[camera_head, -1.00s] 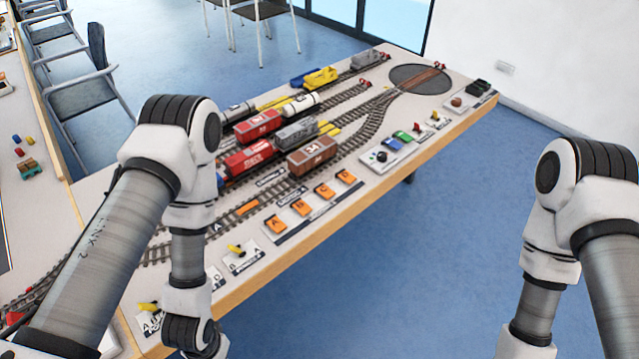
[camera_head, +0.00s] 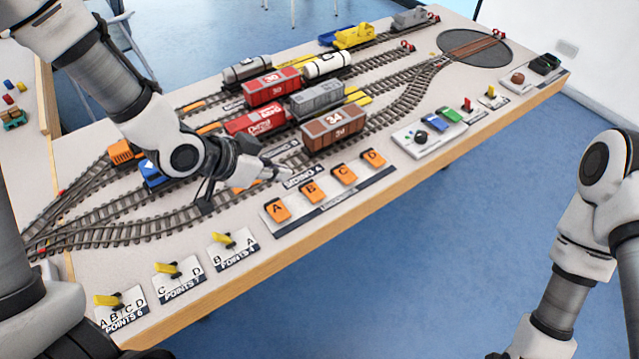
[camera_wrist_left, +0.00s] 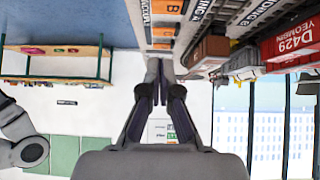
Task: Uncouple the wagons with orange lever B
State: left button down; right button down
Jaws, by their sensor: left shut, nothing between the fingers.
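Orange lever B (camera_head: 312,192) stands in a row of orange levers on a panel at the table's front edge, between lever A (camera_head: 277,209) and lever C (camera_head: 343,174). An orange tile marked B (camera_wrist_left: 165,6) also shows at the top of the left wrist view. My left gripper (camera_head: 284,173) is shut and empty, above the near track just behind and left of lever B; whether it touches anything cannot be told. The brown wagon 34 (camera_head: 334,132) stands on the near track, to the right of the gripper. My right gripper is out of view.
Red wagons (camera_head: 272,86), a grey wagon (camera_head: 318,99) and tank wagons stand on tracks behind. Lever D (camera_head: 374,158) ends the row. Yellow points levers (camera_head: 222,240) stand at front left, and a control box (camera_head: 430,135) at right. A turntable (camera_head: 474,48) is at the far end.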

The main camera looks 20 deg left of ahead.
pick_arm(q)
send_over(321, 194)
jog(key=s+a, duration=0.2)
jog(key=s, duration=0.1)
jog(key=f, duration=0.6)
jog(key=shift+w, duration=0.2)
jog(key=f, duration=0.3)
jog(key=shift+w+d+f, duration=0.15)
jog(key=shift+w+f, duration=0.1)
jog(key=shift+f, duration=0.5)
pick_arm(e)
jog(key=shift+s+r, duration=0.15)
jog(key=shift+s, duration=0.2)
